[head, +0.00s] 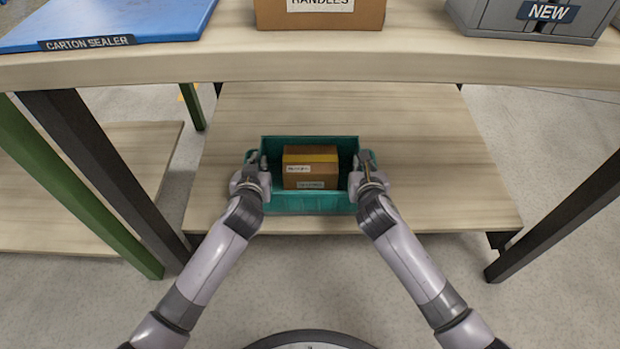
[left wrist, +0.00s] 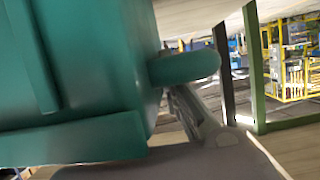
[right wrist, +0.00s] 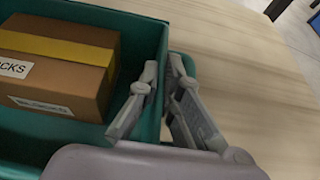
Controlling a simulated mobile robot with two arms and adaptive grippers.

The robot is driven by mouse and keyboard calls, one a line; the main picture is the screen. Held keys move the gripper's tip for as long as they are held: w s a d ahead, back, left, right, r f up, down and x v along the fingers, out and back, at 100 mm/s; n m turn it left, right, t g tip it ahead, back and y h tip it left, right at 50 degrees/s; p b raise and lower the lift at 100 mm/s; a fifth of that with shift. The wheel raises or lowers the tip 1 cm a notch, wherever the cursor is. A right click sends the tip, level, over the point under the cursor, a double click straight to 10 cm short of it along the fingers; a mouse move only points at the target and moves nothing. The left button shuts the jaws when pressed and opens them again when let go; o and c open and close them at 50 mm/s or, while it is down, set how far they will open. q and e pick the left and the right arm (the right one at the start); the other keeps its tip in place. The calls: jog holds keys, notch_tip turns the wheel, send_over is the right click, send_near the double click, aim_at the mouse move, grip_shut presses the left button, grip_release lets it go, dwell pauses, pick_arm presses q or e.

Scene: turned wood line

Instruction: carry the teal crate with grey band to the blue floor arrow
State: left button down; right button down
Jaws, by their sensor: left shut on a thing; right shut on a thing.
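The teal crate (head: 308,203) sits on or just over the lower wooden shelf, under the tabletop, with a brown carton (head: 310,167) inside. No grey band can be made out on it. It also shows in the left wrist view (left wrist: 80,70) and the right wrist view (right wrist: 150,30). My left gripper (head: 254,160) is shut on the crate's left side, at its handle. My right gripper (head: 366,160) is shut on the right side; in the right wrist view its fingers (right wrist: 155,95) straddle the crate wall. The blue floor arrow is not in view.
The lower shelf (head: 440,160) is bare on both sides of the crate. The tabletop edge (head: 300,67) hangs above and behind it. Dark legs (head: 100,160) and a green leg (head: 60,180) flank the left; another dark leg (head: 560,215) stands right.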

pick_arm(q)
jog(key=shift+r, duration=0.2)
pick_arm(e)
jog(key=shift+r, duration=0.2)
